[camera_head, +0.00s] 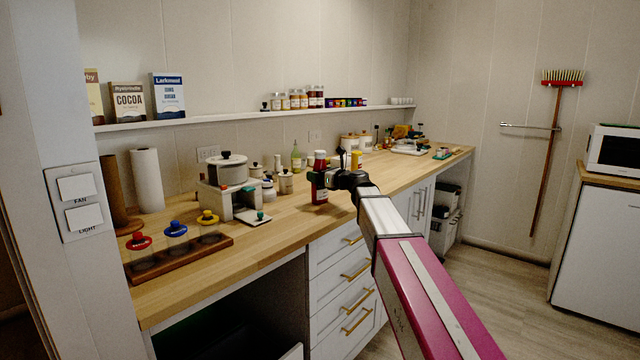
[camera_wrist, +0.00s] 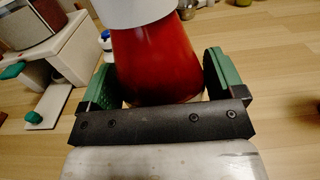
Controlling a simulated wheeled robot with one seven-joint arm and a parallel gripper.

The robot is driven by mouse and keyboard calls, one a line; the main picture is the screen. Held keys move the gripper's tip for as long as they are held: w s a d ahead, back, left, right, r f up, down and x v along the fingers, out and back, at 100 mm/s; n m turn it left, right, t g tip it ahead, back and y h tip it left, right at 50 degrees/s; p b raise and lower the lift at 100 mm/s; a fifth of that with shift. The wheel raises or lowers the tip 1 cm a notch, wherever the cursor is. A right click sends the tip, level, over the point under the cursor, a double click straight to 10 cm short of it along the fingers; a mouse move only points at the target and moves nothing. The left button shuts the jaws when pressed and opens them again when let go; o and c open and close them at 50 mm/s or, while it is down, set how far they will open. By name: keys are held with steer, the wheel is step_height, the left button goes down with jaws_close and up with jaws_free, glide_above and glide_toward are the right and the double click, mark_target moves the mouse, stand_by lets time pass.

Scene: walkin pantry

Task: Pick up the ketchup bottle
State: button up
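The ketchup bottle (camera_head: 320,194) is red with a white cap and stands upright on the wooden counter in the head view. In the wrist view the red bottle (camera_wrist: 155,65) is between the two green finger pads, with its white cap at the top edge. My gripper (camera_head: 320,180) reaches it from the right at about mid-height. In the wrist view my gripper (camera_wrist: 160,82) is spread around the bottle, with a narrow gap on the right side. Contact on the left side is hard to tell. The bottle's lower part is hidden behind the gripper's dark bar.
A small white stand (camera_head: 226,200) with a pot (camera_head: 228,168) is left of the bottle. Jars (camera_head: 286,182) and a green bottle (camera_head: 296,158) stand behind it. A wooden tray (camera_head: 180,255) with coloured-lid jars lies near the front left. The counter (camera_head: 275,235) is clear in front.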

mark_target(324, 163)
steer(key=c, duration=0.7)
steer(key=shift+r, duration=0.1)
step_height(324, 163, up, 4)
steer(key=shift+s+r, duration=0.15)
steer(key=shift+r, duration=0.05)
steer(key=s+d+r, duration=0.2)
steer(key=s+r, duration=0.4)
steer(key=s, duration=0.5)
step_height(324, 163, up, 12)
steer(key=shift+s+a+r, duration=0.15)
steer(key=shift+a+r, duration=0.05)
steer(key=shift+a, duration=0.05)
stand_by(0.3)
steer(key=shift+s+d, duration=0.1)
